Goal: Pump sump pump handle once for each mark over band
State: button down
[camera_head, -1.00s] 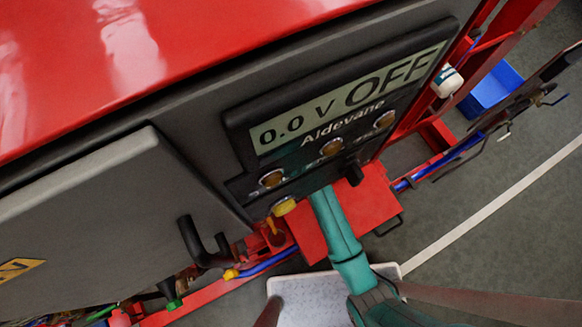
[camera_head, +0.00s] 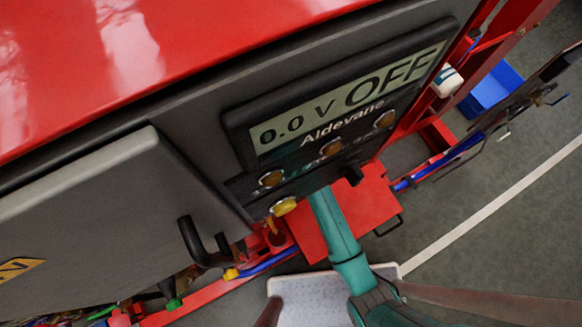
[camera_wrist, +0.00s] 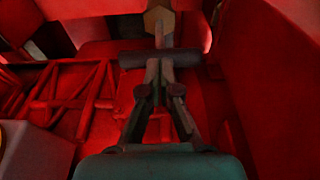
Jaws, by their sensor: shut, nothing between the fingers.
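In the wrist view my gripper (camera_wrist: 160,72) is shut and empty, its two dark fingers meeting at the tips. A dark crossbar (camera_wrist: 132,61) lies right at the fingertips; I cannot tell whether they touch it. A narrow stem and a brass-coloured hex piece (camera_wrist: 158,22) show above the bar. This may be the sump pump handle, but the view does not settle it. In the head view my teal arm reaches up under the control panel, and the fingers are hidden. I see no band with marks clearly.
The control panel (camera_head: 340,95) reads "0.0 V OFF", with several round buttons below. A grey door (camera_head: 90,215) with a black bent handle (camera_head: 190,242) is at left. A red box (camera_head: 375,205) is beside my arm. A blue bin (camera_head: 490,90) stands at right. Red walls crowd the wrist view.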

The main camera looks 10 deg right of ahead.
jog(key=shift+f, duration=2.5)
jog(key=shift+r, duration=3.65)
jog(key=shift+f, duration=0.1)
jog(key=shift+f, duration=3.5)
jog(key=shift+r, duration=3.6)
